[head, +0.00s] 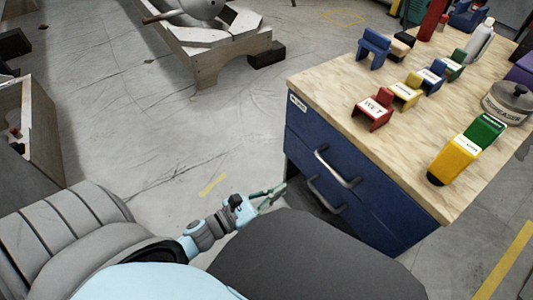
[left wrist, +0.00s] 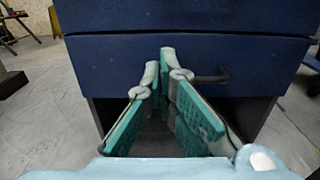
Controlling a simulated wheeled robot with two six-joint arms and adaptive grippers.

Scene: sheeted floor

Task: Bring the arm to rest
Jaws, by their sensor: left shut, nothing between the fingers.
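My left gripper (head: 268,194) is low at the front of the blue drawer cabinet (head: 380,200), left of its metal handles. It is empty, and its green finger pads come together at the tips. In the left wrist view the gripper (left wrist: 163,62) points at the blue drawer front (left wrist: 250,65), with a dark handle (left wrist: 212,77) just right of the fingertips. I cannot tell whether the fingers touch the cabinet. My right gripper is not in view.
The cabinet's wooden top (head: 350,85) holds several coloured blocks, a lidded metal pot (head: 508,103) and a white bottle (head: 480,40). A dark opening lies under the drawers. A wooden stand (head: 215,50) is at the upper left. Floor between is clear.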

